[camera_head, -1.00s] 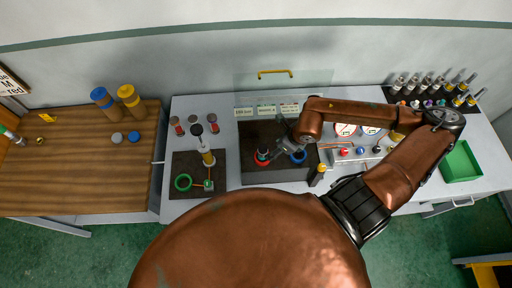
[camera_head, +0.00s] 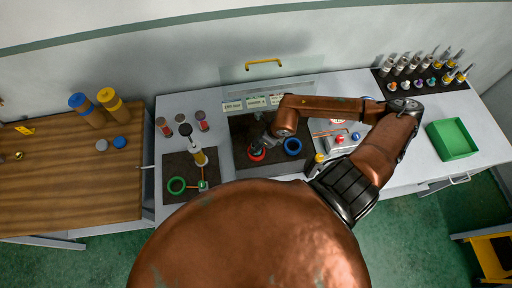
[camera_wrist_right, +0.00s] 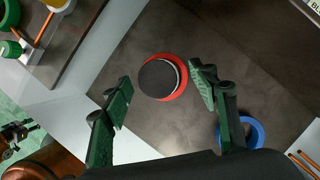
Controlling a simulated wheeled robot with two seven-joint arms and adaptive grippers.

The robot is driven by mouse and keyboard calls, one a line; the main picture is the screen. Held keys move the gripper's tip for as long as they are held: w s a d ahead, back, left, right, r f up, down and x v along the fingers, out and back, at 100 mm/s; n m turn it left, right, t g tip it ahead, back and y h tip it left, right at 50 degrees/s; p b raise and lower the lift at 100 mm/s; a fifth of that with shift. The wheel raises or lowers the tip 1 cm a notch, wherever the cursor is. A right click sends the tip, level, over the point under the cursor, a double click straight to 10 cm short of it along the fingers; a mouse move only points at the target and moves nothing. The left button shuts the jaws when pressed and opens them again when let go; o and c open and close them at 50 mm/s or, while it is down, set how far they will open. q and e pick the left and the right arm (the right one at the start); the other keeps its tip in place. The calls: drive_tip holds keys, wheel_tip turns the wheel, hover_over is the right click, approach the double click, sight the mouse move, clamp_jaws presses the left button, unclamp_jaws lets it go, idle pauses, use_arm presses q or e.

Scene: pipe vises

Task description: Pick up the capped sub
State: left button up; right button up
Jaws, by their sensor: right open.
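A dark, round-topped piece (camera_wrist_right: 158,79), which I take for the capped sub, stands inside a red ring (camera_wrist_right: 180,90) on a dark mat in the right wrist view. In the head view the red ring (camera_head: 257,155) is partly covered by my right gripper (camera_head: 262,144). My right gripper (camera_wrist_right: 163,86) is open, with one green-padded finger on each side of the piece in the wrist picture. I see a gap between the pads and the piece, and cannot tell the height between them. My left gripper is not in view.
A blue ring (camera_head: 292,146) lies right of the red one. A pale-and-yellow upright tool with a green ring (camera_head: 176,186) stands on a mat at left. A clear panel with a yellow handle (camera_head: 263,64) stands behind. A green tray (camera_head: 452,139) is far right.

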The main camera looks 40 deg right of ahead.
drive_tip(key=shift+x, duration=1)
clamp_jaws()
